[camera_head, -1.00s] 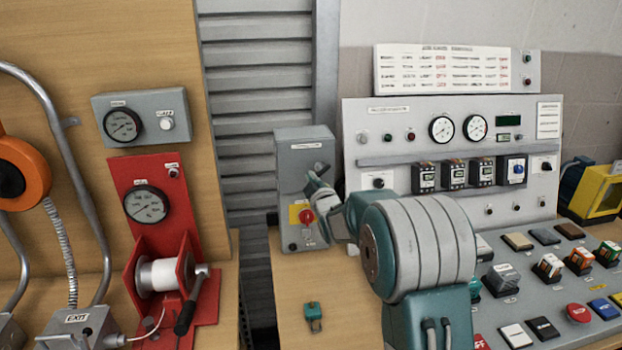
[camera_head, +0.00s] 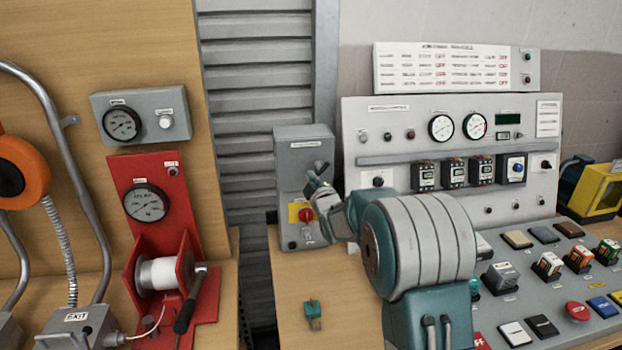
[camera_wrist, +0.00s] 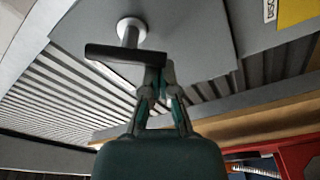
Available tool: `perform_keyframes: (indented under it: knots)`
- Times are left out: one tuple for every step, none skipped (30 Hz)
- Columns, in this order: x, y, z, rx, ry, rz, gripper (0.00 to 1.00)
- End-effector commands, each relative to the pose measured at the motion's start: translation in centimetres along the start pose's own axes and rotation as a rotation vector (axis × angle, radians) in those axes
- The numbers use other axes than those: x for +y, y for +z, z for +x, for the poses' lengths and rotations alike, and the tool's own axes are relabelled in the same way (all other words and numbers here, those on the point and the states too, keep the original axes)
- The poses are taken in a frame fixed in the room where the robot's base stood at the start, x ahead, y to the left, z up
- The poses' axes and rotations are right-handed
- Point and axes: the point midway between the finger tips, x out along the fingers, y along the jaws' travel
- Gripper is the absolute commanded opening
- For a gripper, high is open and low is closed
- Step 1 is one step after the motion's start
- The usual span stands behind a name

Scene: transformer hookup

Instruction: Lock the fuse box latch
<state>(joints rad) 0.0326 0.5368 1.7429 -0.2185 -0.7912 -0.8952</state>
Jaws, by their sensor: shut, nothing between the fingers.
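The grey fuse box (camera_head: 290,150) stands on the wooden bench against the slatted shutter in the head view. Its dark latch handle (camera_head: 321,168) is on the front face, partly hidden by my gripper (camera_head: 316,184). In the wrist view the latch shows as a dark bar (camera_wrist: 115,53) on a round post standing out from the grey door (camera_wrist: 190,35). My gripper (camera_wrist: 155,72) is shut and empty, with its fingertips at the bar's right end. I cannot tell whether they touch it.
A red rotary switch (camera_head: 306,214) on a yellow plate sits low on the box front. A teal padlock (camera_head: 312,312) lies on the bench. A control panel (camera_head: 400,115) and button console (camera_head: 540,290) are at right; a red winch stand (camera_head: 127,190) is at left.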

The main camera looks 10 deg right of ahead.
Motion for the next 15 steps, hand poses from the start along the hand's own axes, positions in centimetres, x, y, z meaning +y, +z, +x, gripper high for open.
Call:
perform_keyframes:
  knots:
    - [-0.05,0.06,-0.01,-0.001,-0.001,-0.002,0.00]
    - [-0.05,0.07,-0.01,-0.001,-0.002,-0.004,0.00]
    - [-0.05,0.07,-0.01,-0.001,-0.002,-0.006,0.00]
    - [-0.06,0.07,-0.01,-0.001,-0.002,-0.007,0.00]
    - [-0.06,0.08,-0.01,-0.001,-0.002,-0.008,0.00]
    - [-0.06,0.08,-0.01,-0.001,-0.003,-0.010,0.00]
    - [-0.07,0.08,-0.01,-0.001,-0.003,-0.012,0.00]
    - [-0.07,0.09,-0.01,-0.001,-0.003,-0.014,0.00]
    - [-0.07,0.09,-0.01,-0.001,-0.003,-0.016,0.00]
    - [-0.07,0.10,-0.01,-0.001,-0.003,-0.017,0.00]
    - [-0.08,0.10,-0.02,-0.001,-0.004,-0.019,0.00]
    - [-0.08,0.10,-0.02,-0.001,-0.004,-0.021,0.00]
    - [-0.08,0.10,-0.02,-0.001,-0.004,-0.023,0.00]
    - [-0.08,0.11,-0.02,-0.001,-0.004,-0.025,0.00]
    - [-0.08,0.11,-0.02,-0.001,-0.005,-0.027,0.00]
